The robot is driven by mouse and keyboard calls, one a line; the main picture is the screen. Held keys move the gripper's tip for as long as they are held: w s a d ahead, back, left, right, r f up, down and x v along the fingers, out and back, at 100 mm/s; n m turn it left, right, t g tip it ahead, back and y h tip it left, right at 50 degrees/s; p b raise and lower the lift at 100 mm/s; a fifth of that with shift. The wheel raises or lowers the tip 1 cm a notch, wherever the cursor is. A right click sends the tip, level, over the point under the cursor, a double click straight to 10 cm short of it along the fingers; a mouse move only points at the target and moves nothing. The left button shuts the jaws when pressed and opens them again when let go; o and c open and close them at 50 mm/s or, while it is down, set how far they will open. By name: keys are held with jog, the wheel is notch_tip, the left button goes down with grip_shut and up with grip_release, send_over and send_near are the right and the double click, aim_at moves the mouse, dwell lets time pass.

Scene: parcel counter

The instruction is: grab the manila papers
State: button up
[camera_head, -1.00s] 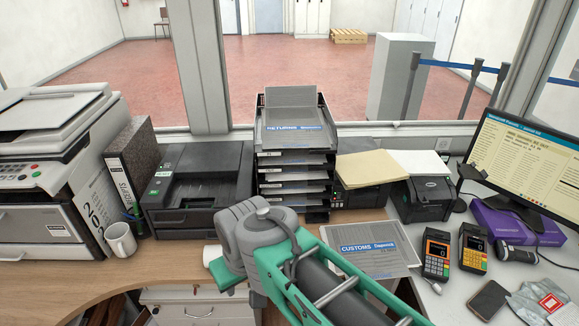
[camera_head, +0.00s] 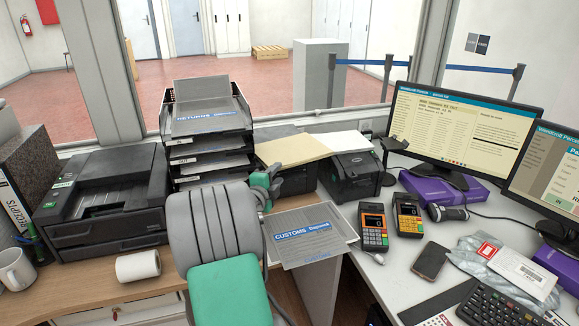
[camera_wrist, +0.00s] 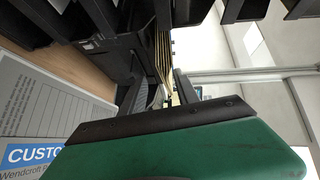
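The manila papers (camera_head: 290,150) are a flat cream-yellow stack lying on top of a black printer, beside a white stack. In the wrist view their edges (camera_wrist: 166,55) show as thin yellowish layers, seen from the side. My gripper (camera_head: 268,182) is in front of and below the stack's left part, partly hidden by my own arm. In the wrist view, dark fingers (camera_wrist: 168,90) stand apart with a gap between them, beyond my large green housing. The gripper looks open and empty, and apart from the papers.
A tiered tray rack (camera_head: 207,130) stands just left of the papers. White paper (camera_head: 335,143) and a label printer (camera_head: 355,173) are to the right. Card terminals (camera_head: 374,230) and a monitor (camera_head: 468,130) stand further right.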

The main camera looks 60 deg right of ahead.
aim_at(297, 159)
jog(key=shift+m+h, duration=0.7)
jog(key=shift+m, duration=0.2)
jog(key=d, duration=0.3)
jog(key=s+d+p, duration=0.1)
jog(key=d, duration=0.3)
jog(key=s+d+p, duration=0.1)
jog(key=d, duration=0.2)
jog(key=shift+s+d+r, duration=0.1)
jog(key=shift+d, duration=0.05)
jog(key=shift+c, duration=0.3)
grip_shut()
